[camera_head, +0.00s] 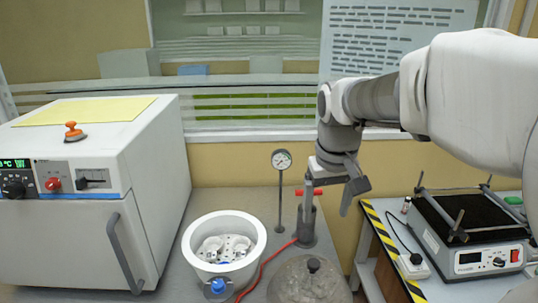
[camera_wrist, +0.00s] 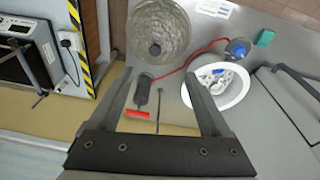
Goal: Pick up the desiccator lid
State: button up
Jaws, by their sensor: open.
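The desiccator lid (camera_head: 308,283) is a translucent grey dome with a dark knob on top. It sits on the grey bench at the front, partly cut off by the picture's lower edge. In the wrist view the lid (camera_wrist: 168,22) lies beyond the fingertips, knob facing the camera. The white desiccator bowl (camera_head: 190,245) stands left of the lid, open, with small white items inside and a blue valve on its front. My gripper (camera_head: 333,194) is open and empty, above the bench and behind the lid. In the wrist view my gripper's (camera_wrist: 158,75) two fingers are spread apart.
A hand pump (camera_head: 306,225) with a red handle stands behind the lid, near my gripper; a red hose (camera_head: 272,258) runs from it. A gauge (camera_head: 281,160) on a thin post is beside it. A white oven (camera_head: 160,190) stands left, a heating device (camera_head: 470,235) right.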

jog(key=w+f+g, duration=0.2)
jog(key=w+f, duration=0.5)
jog(key=w, duration=0.1)
send_over(314, 261)
jog(key=shift+n, duration=0.3)
jog(key=f, duration=0.8)
jog(key=a+f, duration=0.1)
jog(key=f, duration=0.3)
jog(key=shift+s+f+b, duration=0.1)
jog(key=shift+b, duration=0.2)
jog(key=f, duration=0.2)
jog(key=d+f, duration=0.1)
jog(key=f, duration=0.1)
jog(key=shift+s, duration=0.1)
jog(key=shift+f, duration=0.6)
grip_shut()
jog(key=shift+r, duration=0.1)
